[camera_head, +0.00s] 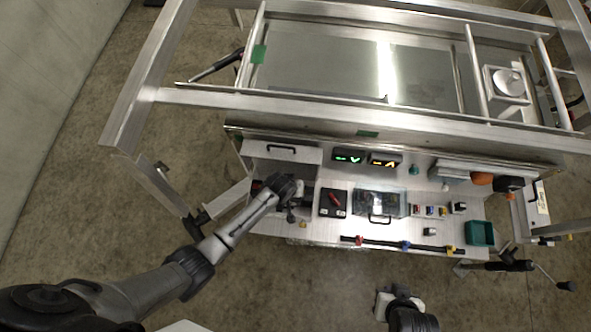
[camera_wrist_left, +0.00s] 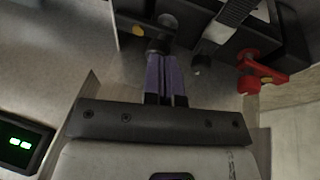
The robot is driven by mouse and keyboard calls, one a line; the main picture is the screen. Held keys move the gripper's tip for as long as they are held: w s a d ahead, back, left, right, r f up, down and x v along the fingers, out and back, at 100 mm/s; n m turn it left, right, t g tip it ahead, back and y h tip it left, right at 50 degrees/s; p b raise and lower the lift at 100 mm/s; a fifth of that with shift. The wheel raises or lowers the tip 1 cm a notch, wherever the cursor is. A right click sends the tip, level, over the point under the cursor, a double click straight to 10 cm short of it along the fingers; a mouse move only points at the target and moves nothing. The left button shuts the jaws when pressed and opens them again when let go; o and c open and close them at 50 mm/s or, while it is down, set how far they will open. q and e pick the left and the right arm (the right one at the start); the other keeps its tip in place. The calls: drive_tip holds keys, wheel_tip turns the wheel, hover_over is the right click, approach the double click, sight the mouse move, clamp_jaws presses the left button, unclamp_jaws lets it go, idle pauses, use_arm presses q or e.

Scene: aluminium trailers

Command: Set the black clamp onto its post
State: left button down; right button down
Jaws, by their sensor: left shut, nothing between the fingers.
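My left gripper (camera_head: 290,203) is over the left part of the workbench. Its fingers (camera_wrist_left: 166,78) are shut together and empty in the left wrist view. Just beyond the fingertips is a dark body (camera_wrist_left: 190,25) with a yellow knob and a ribbed black strip. A red clamp-like piece (camera_wrist_left: 263,76) sits to its right. I cannot tell whether the dark body is the black clamp, and I cannot make out its post. My right gripper (camera_head: 386,305) is low in the head view, in front of the bench; its fingers are not clear.
The bench holds a black tray (camera_head: 333,203) with a red item, a clear-lidded box (camera_head: 379,203) and a green bin (camera_head: 480,233). A black bar (camera_head: 385,243) with coloured pieces runs along the front edge. Two displays (camera_head: 348,157) stand behind. A metal frame rises at the back.

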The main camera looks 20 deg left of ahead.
use_arm(q)
drive_tip(key=shift+d, duration=0.1)
idle(0.5)
drive_tip(key=shift+w+d+r+p, duration=0.2)
drive_tip(key=shift+d+r+p, duration=0.2)
drive_tip(key=shift+d+p, duration=0.15)
drive_tip(key=r+p, duration=0.4)
drive_tip(key=shift+s+a+p, duration=0.15)
drive_tip(key=shift+a+p, duration=0.05)
drive_tip(key=shift+p, duration=0.15)
drive_tip(key=shift+s+a+r, duration=0.1)
drive_tip(key=shift+s+r, duration=0.05)
drive_tip(key=shift+r, duration=0.25)
drive_tip(key=v, duration=0.9)
